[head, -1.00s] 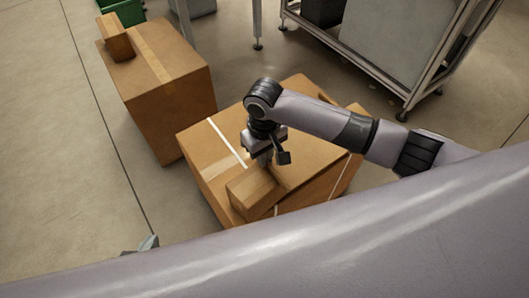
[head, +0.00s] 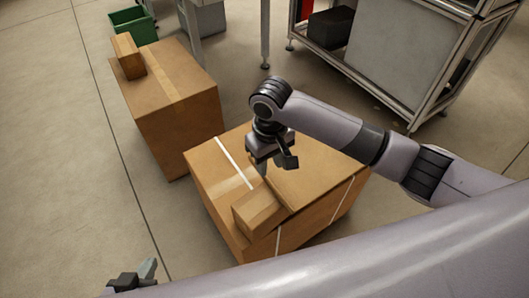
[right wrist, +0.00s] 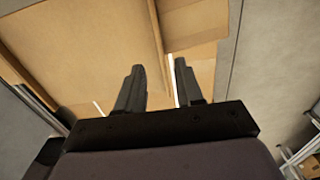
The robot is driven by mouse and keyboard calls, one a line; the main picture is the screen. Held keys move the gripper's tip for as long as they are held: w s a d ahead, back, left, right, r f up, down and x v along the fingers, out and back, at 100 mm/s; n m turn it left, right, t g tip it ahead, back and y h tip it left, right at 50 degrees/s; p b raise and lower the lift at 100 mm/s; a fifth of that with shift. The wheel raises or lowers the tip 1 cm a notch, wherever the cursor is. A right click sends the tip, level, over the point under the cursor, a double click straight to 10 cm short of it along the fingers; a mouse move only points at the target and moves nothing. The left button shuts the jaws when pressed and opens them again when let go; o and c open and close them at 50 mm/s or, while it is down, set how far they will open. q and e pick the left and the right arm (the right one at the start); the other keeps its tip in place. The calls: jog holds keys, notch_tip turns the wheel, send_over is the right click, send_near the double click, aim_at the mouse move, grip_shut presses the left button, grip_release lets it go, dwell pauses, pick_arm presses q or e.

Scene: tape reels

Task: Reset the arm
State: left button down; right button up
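My right gripper (head: 268,165) is above the nearer large carton (head: 225,178), just beyond a small brown box (head: 258,210) lying on that carton's near edge. In the right wrist view its two fingers (right wrist: 160,75) are apart with nothing between them, and cardboard lies beyond them. My left gripper (head: 140,277) shows only in part at the bottom left of the head view. My own pale arm hides the rest of it, so its opening cannot be made out.
A second large carton (head: 178,100) stands at the left with a small box (head: 128,57) on top. A green bin (head: 135,25) is behind it. A metal-framed rack (head: 410,60) stands at the back right. The floor at the far left is clear.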

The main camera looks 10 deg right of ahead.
jog(key=shift+r, duration=0.1)
jog(key=s+a+f, duration=0.1)
jog(key=s, duration=0.1)
jog(key=s+a+y, duration=0.1)
jog(key=s, duration=0.1)
jog(key=s+a+f+n+y, duration=0.1)
jog(key=s, duration=0.1)
jog(key=shift+s+a+f, duration=0.25)
jog(key=shift+s+f, duration=0.05)
jog(key=shift+f, duration=0.05)
jog(key=s+d+r+m+t+h, duration=0.1)
jog(key=s+d+m+t+h, duration=0.2)
jog(key=s+d, duration=1.3)
jog(key=w+a+f+t+y, duration=0.4)
jog(key=w+a+f+t, duration=0.1)
jog(key=w+f+t, duration=0.25)
notch_tip(320, 180, up, 16)
jog(key=d+p, duration=0.1)
jog(key=p, duration=1.6)
jog(key=shift+s+d+n+h+p, duration=0.15)
jog(key=shift+s+n+h+p, duration=0.15)
jog(key=shift+h+p, duration=0.1)
